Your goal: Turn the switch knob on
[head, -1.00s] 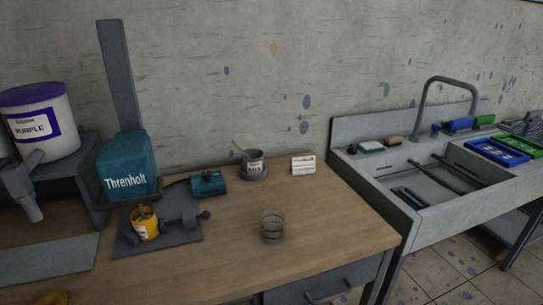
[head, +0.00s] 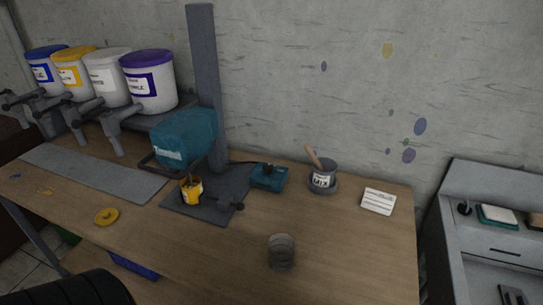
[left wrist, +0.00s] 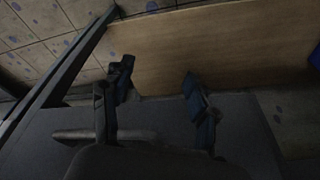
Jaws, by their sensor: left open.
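A small teal box (head: 268,178) with a dark knob (head: 269,169) on top sits on the workbench in the head view, just right of the mixing machine's post. It looks like the switch; I cannot tell the knob's position. The teal Threnholt mixer (head: 185,138) stands left of it on a grey post, above a yellow tin (head: 191,190). My left gripper (left wrist: 157,80) shows only in the left wrist view. It is open with nothing between its fingers, low by a wooden surface and tiled floor. The switch is not visible there. My right gripper is in neither view.
The wooden bench (head: 345,250) holds a MIX pot (head: 322,177) with a stick, a white card (head: 379,201), a clear jar (head: 281,252) and a yellow lid (head: 107,217). Several paint buckets stand at the back left. The bench's front right is mostly clear.

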